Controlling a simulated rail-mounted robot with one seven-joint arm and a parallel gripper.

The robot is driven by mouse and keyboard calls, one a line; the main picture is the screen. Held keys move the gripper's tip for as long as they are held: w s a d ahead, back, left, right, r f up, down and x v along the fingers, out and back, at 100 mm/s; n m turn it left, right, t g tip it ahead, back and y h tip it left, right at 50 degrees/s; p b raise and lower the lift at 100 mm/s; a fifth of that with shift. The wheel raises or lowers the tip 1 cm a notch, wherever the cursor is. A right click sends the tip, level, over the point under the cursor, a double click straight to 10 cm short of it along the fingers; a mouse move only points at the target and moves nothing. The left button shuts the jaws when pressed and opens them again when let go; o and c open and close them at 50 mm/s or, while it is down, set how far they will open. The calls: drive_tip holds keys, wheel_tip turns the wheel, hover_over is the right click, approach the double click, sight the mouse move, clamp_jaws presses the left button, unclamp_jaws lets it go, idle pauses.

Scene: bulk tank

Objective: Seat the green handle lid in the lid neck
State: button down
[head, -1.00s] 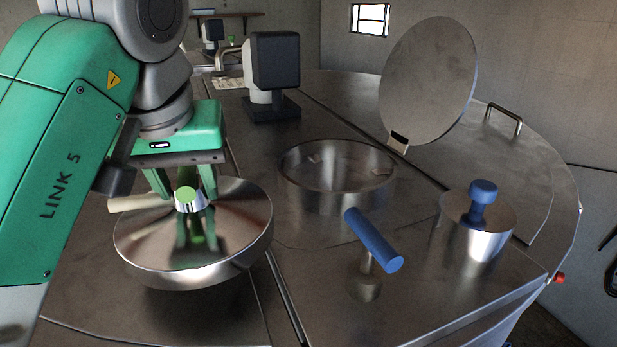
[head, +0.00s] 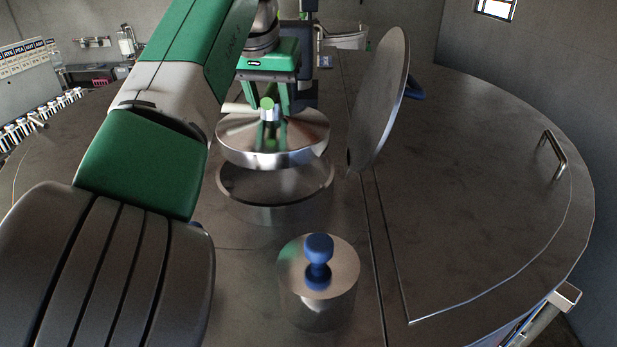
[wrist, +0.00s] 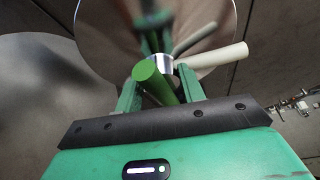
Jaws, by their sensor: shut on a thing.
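The green handle lid (head: 305,135) is a shiny round steel disc with a hub, a green grip (head: 266,103) and a cream rod (head: 237,107). My gripper (head: 270,112) is shut on its handle, its fingers either side of the hub. The lid hangs roughly level above the lid neck (head: 275,212), a steel ring on the tank top, and looks about centred over it. A gap shows at the front; the back rim is hidden. The wrist view shows the green grip (wrist: 155,82) between my gripper's fingers (wrist: 158,92), with the lid (wrist: 100,35) beyond. The neck cannot be made out there.
A round hinged cover (head: 378,105) stands open close to the right of the lid. A steel cylinder with a blue knob (head: 318,250) stands in front of the neck. My arm hides much of the left. The tank top at right is clear except a bar handle (head: 553,153).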

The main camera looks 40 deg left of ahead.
sight(267, 116)
wheel_tip(267, 116, down, 5)
drive_tip(key=shift+s+a+f, duration=0.1)
drive_tip(key=shift+f, duration=2.3)
drive_tip(key=shift+f, duration=0.1)
drive_tip(key=c, duration=0.9)
unclamp_jaws()
drive_tip(key=shift+f, duration=0.1)
drive_tip(key=shift+o, duration=0.2)
drive_tip(key=b+v, duration=0.2)
drive_tip(key=v, duration=1)
drive_tip(key=shift+b, duration=0.35)
